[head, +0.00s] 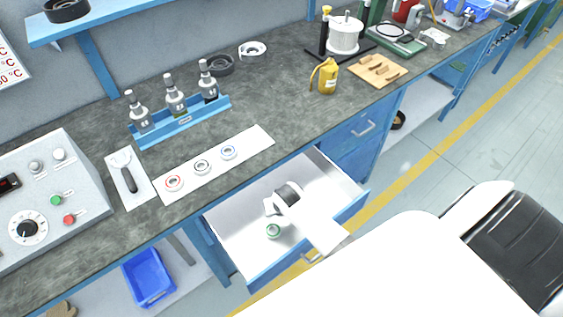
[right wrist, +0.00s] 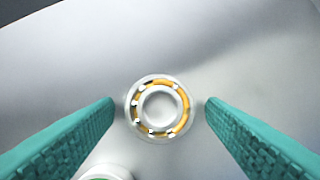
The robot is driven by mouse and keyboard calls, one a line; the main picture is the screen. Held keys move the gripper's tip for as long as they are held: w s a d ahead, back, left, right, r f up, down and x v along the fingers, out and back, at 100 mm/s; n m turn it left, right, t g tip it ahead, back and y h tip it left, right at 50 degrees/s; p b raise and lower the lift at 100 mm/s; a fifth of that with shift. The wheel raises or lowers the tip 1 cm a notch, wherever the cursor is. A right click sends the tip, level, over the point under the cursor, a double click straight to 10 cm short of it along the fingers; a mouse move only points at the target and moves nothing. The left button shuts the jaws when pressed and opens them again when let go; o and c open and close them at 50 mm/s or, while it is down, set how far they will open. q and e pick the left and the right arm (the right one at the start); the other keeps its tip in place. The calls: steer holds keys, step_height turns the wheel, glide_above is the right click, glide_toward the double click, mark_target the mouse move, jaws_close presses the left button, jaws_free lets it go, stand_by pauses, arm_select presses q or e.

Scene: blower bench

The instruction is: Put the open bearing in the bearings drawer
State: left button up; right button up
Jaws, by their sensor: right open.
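The open bearing (right wrist: 159,107), a pale ring with an orange cage and white balls, lies on a smooth light surface in the right wrist view. My right gripper (right wrist: 160,101) is open, with one teal finger on each side of it and small gaps showing. In the head view my right arm reaches into the pulled-out bearings drawer (head: 232,229), which has a white inside and blue front. The open bearing is hidden there behind my gripper. My left gripper is not in view.
A green-ringed bearing (head: 273,231) lies in the drawer close to my gripper. A white strip (head: 246,147) on the bench carries three bearings. The drawer walls surround my gripper.

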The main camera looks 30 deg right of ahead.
steer(key=p+v, duration=0.1)
steer(key=v, duration=1.1)
steer(key=shift+r, duration=0.2)
steer(key=shift+s+f, duration=0.1)
